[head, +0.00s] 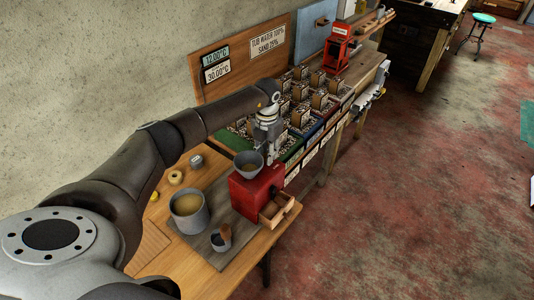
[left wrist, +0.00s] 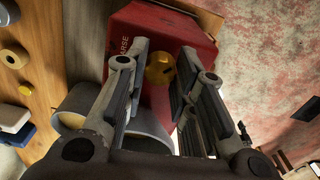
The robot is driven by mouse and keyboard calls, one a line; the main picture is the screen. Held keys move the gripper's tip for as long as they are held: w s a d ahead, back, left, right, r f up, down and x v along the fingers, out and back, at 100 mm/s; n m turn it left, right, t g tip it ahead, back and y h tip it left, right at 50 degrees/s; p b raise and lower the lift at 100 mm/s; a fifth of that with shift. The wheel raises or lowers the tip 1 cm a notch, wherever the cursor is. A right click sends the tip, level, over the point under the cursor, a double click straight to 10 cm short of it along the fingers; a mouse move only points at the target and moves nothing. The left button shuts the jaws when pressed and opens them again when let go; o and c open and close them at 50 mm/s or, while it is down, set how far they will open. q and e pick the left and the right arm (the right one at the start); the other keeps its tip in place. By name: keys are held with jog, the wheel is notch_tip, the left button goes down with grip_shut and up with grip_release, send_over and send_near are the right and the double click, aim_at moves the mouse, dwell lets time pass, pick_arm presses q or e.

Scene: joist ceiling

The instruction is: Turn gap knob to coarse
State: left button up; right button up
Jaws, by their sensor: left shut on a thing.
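The red grinder (head: 257,190) with a grey bowl-like hopper (head: 248,163) on top stands on the wooden bench. In the left wrist view, the yellow gap knob (left wrist: 160,70) sits on the grinder's red face (left wrist: 150,25), with lettering ending in "ARSE" beside it. My left gripper (left wrist: 162,62) has its fingers on either side of the knob, shut on it. In the head view, my left gripper (head: 268,145) reaches down just behind the hopper, and the knob is hidden there. My right gripper is not in view.
A small wooden drawer (head: 276,210) sticks out of the grinder's front. A grey pot (head: 188,211) and a small cup (head: 221,238) stand close on its left. Several bins of wooden blocks (head: 300,90) lie behind the gripper. Open floor (head: 420,190) is at right.

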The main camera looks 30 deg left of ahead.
pick_arm(q)
jog(key=shift+n, duration=1.9)
jog(key=shift+r, duration=0.1)
jog(key=o, duration=1)
jog(key=shift+o, duration=0.2)
notch_tip(320, 180, up, 12)
